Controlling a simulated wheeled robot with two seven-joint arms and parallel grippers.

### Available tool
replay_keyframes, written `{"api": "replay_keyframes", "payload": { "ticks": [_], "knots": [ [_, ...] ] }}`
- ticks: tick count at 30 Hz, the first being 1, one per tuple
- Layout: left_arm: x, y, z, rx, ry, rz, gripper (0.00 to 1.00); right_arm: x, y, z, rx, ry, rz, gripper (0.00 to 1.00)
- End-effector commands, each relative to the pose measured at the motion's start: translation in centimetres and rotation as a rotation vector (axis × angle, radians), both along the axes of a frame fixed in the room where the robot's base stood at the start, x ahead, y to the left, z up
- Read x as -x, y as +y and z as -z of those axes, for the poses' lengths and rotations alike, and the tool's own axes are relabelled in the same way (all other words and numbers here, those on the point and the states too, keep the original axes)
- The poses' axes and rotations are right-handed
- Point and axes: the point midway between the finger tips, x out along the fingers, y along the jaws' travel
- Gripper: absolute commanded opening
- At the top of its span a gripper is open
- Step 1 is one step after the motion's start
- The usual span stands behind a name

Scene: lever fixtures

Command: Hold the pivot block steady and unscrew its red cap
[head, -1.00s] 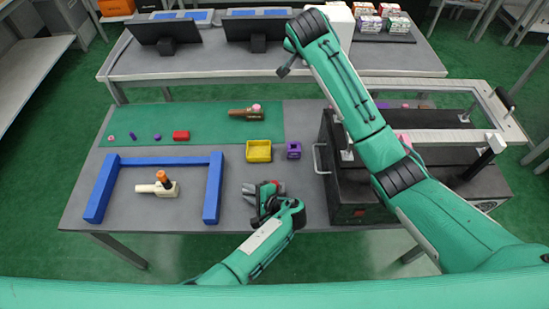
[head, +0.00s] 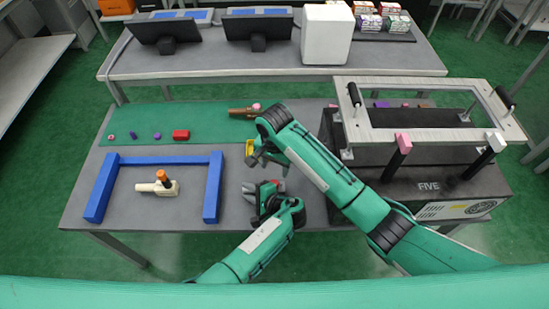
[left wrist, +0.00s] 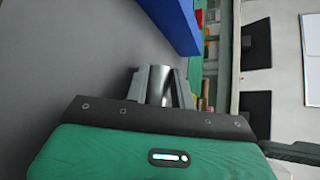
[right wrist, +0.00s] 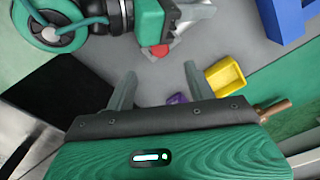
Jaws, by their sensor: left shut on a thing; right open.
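The grey pivot block (head: 279,185) is between the fingers of my left gripper (head: 268,192), which is shut on it above the table. Its grey metal also shows between the fingers of the left gripper (left wrist: 160,86) in the left wrist view. The red cap (right wrist: 159,50) shows beside the grey block (right wrist: 190,22) in the right wrist view. My right gripper (head: 254,158) is open and empty, above and behind the block in the head view. In the right wrist view the cap lies just beyond its open fingertips (right wrist: 160,80), apart from them.
A yellow bin (right wrist: 225,77) and a purple piece (right wrist: 177,99) lie near the right gripper. A blue frame (head: 213,187) surrounds a cream part with an orange top (head: 161,179) at left. A black machine with a metal frame (head: 430,136) stands at right.

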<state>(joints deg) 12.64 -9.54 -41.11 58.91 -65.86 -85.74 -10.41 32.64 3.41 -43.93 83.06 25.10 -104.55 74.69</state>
Motion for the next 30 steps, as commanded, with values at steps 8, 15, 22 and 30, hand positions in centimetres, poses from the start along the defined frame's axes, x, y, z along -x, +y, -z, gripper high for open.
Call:
{"api": "replay_keyframes", "payload": {
  "ticks": [8, 15, 22, 30],
  "knots": [
    [0.0, 0.0, 0.1, 0.001, 0.001, 0.001, 0.0, 0.1, -0.1, 5.3, 0.002, 0.002, 0.0, 0.55],
    [0.0, 0.0, 0.1, 0.001, 0.001, 0.001, 0.0, 0.0, 0.0, 7.8, 0.0, 0.0, 0.0, 0.55],
    [0.0, 0.0, 0.0, 0.001, 0.001, 0.001, 0.0, 0.0, 0.0, 8.2, -0.001, -0.001, 0.0, 0.55],
    [0.0, 0.0, 0.1, 0.001, 0.001, 0.001, 0.0, 0.0, 0.0, 8.2, 0.0, -0.001, -0.001, 0.27]
  ]
}}
